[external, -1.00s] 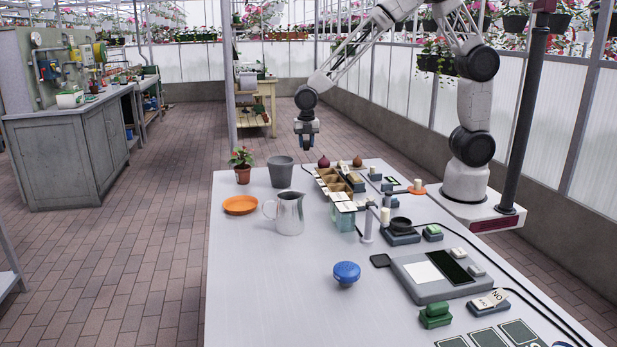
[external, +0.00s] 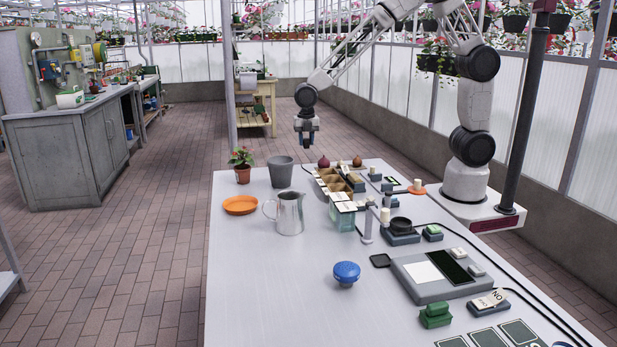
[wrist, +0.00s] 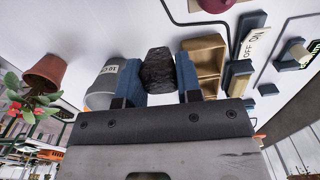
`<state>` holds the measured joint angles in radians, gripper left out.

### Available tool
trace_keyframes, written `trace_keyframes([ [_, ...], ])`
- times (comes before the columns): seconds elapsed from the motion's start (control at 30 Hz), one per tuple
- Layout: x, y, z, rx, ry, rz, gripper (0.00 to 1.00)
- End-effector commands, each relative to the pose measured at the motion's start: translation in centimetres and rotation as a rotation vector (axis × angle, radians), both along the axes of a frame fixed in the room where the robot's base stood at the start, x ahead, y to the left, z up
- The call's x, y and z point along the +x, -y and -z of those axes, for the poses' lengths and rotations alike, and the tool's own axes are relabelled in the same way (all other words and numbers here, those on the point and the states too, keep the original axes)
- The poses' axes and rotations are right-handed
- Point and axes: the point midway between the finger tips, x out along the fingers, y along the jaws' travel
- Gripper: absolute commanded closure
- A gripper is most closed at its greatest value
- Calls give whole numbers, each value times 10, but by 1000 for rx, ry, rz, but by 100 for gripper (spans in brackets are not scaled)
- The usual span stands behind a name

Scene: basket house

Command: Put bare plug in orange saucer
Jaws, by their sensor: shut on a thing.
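The bare plug (wrist: 158,72) is a dark, rough, earthy lump held between the blue fingers of my gripper (wrist: 166,78) in the wrist view. In the external view my gripper (external: 307,143) hangs in the air above and beyond the far edge of the table. The plug cannot be made out clearly there. The orange saucer (external: 240,205) lies flat and looks empty on the left side of the table. It is in front of and to the left of my gripper.
A potted red-flowered plant (external: 242,168), a grey pot (external: 281,172) and a metal jug (external: 289,213) stand near the saucer. A divided tray (external: 330,183) lies to their right. A blue knob-like item (external: 346,273) stands nearer. The table's front left is clear.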

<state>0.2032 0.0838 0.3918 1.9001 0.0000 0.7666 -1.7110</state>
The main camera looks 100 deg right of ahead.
Motion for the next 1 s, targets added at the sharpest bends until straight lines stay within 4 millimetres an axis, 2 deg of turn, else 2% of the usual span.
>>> trace_keyframes([
  [0.17, 1, 0, -25, 0, 3, 0, 90],
  [0.43, 1, -1, -53, 0, 2, -1, 90],
  [0.77, 41, -22, -54, 0, 1, -9, 90],
  [1.0, 89, -52, -56, 0, 0, -20, 90],
])
